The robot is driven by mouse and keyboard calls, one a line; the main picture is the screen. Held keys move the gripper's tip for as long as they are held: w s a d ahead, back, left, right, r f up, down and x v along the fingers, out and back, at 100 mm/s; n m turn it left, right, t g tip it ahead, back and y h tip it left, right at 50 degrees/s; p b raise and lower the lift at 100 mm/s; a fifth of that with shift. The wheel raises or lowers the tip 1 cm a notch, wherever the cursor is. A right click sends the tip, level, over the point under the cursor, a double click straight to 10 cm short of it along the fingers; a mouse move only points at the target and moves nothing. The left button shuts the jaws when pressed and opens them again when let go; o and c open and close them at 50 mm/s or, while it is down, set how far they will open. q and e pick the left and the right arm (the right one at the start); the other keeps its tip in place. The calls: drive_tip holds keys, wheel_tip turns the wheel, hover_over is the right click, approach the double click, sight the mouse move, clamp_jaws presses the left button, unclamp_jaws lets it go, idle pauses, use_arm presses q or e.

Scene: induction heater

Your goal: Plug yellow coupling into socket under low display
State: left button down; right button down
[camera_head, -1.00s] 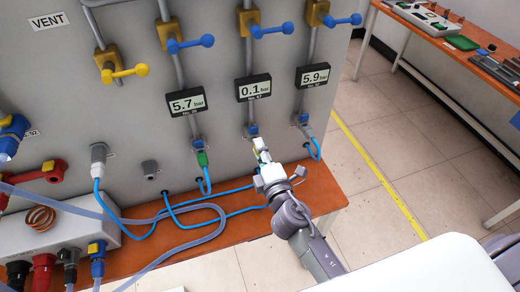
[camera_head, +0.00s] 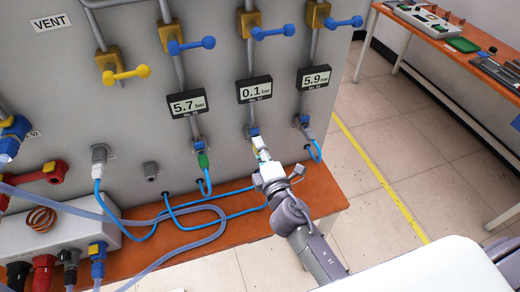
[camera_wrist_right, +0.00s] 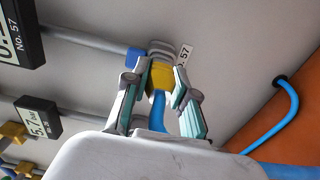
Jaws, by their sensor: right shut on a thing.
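The low display (camera_head: 254,88) reads 0.1 bar on the grey panel in the head view. The socket (camera_head: 253,131) with a blue part sits at the end of the pipe below it. My right gripper (camera_head: 261,150) is just under that socket. In the right wrist view my right gripper (camera_wrist_right: 166,92) is shut on the yellow coupling (camera_wrist_right: 160,75), which has a blue hose behind it. The coupling's front end is right at the grey socket (camera_wrist_right: 160,49); I cannot tell whether it is fully seated. My left gripper is not in view.
Displays of 5.7 bar (camera_head: 187,101) and 5.9 bar (camera_head: 313,76) flank the low one. A green coupling (camera_head: 203,159) is under the left display. Blue hoses (camera_head: 230,212) lie on the orange ledge (camera_head: 322,190). Valve handles (camera_head: 272,31) stick out above.

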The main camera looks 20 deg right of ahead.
drive_tip(key=c, duration=0.9)
unclamp_jaws()
drive_tip(key=shift+w, duration=0.1)
drive_tip(key=shift+o, duration=0.2)
